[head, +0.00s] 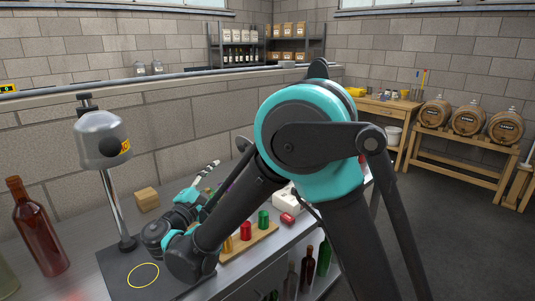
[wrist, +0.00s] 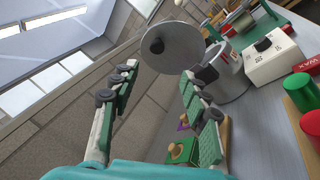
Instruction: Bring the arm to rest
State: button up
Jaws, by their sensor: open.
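My arm, teal and dark grey, is bent across the middle of the head view and reaches down over the steel bench (head: 285,240). My gripper (head: 207,172) shows small in the head view, above the bench and partly hidden by my own arm links. In the wrist view my gripper (wrist: 158,76) has its two green-padded fingers spread wide. Only the block wall shows between them, so it is open and empty. A metal pot (wrist: 232,80) and a round grey disc (wrist: 178,46) are close beyond the fingertips; I cannot tell the exact gap.
A bench capper (head: 103,140) and a dark red bottle (head: 40,230) stand at left, near a tan block (head: 147,199). A wooden board with red (head: 246,231) and green (head: 263,220) caps lies beside my arm. A white box (wrist: 272,56) stands near the pot. Floor at right is clear.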

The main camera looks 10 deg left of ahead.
jog(key=w+d+f+m+g+h, duration=0.1)
jog(key=w+d+f+m+g, duration=0.2)
jog(key=d, duration=0.7)
jog(key=w+d+f+m+g, duration=0.2)
jog(key=w+d+f+g, duration=0.15)
jog(key=d, duration=0.65)
jog(key=w+d+f+m+g+h, duration=0.1)
jog(key=w+d+f+m+g, duration=0.2)
jog(key=d, duration=0.7)
jog(key=s+d+f+m+g+y, duration=0.6)
jog(key=s+d+f, duration=0.55)
jog(key=d, duration=0.35)
jog(key=s+f+m+y, duration=0.2)
jog(key=s+m, duration=0.4)
jog(key=s, duration=0.1)
jog(key=shift+s+f, duration=0.25)
jog(key=shift+f, duration=0.15)
